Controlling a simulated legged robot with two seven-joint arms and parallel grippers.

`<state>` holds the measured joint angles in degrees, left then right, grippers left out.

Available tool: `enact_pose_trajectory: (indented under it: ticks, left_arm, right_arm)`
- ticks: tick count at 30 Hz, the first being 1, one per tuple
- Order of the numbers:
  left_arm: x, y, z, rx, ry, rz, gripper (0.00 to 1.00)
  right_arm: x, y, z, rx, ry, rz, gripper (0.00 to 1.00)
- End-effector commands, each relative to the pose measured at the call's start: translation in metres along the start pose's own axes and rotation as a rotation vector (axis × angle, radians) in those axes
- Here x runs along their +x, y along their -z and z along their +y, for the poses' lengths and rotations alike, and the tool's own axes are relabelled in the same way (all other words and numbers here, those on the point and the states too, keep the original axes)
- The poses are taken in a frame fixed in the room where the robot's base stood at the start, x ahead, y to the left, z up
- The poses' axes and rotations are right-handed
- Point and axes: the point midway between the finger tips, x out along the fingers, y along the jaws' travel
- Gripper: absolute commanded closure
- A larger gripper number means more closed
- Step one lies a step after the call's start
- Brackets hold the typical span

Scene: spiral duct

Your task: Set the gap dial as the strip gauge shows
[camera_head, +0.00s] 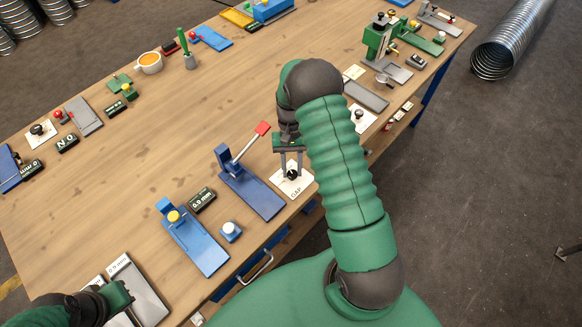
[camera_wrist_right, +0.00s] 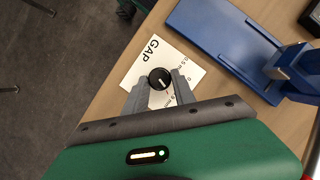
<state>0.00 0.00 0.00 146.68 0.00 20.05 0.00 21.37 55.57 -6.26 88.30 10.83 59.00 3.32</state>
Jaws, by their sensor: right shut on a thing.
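The gap dial is a black round knob with a white pointer line on a white card marked GAP (camera_head: 292,185). In the right wrist view the knob (camera_wrist_right: 159,79) sits between my fingers, and the card carries mm marks, partly hidden. My right gripper (camera_head: 291,168) points down at the card, shut on the knob. A black block display (camera_head: 202,200) left of the dial reads about 0.9 mm. A grey tray with a white label (camera_head: 118,264), seemingly also 0.9 mm, lies at lower left. My left gripper (camera_head: 117,295) is beside it; its opening is unclear.
A blue lever stand with a red-tipped handle (camera_head: 250,182) is close left of the dial. A blue fixture with a yellow knob (camera_head: 195,235) and a blue button block (camera_head: 231,232) are nearer. The table edge is close to the dial. The table's middle is clear.

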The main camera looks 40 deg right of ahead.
Motion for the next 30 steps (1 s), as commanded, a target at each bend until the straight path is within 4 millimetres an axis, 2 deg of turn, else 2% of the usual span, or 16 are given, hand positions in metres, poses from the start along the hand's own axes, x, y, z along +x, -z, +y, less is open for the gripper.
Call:
enact_pose_trajectory:
  ticks: [12, 29, 30]
  left_arm:
    - [-0.0029, 0.0007, 0.0, 0.0, 0.0, 0.0, 1.0]
    - [-0.0031, 0.0007, 0.0, 0.0, 0.0, 0.0, 1.0]
    - [-0.0031, 0.0007, 0.0, 0.0, 0.0, 0.0, 1.0]
  right_arm:
    - [0.0007, -0.0004, 0.0022, 0.191, 0.078, -0.001, 1.0]
    - [0.0011, -0.0003, 0.0019, 0.217, 0.089, -0.001, 1.0]
    - [0.0011, -0.0003, 0.0019, 0.217, 0.089, -0.001, 0.65]
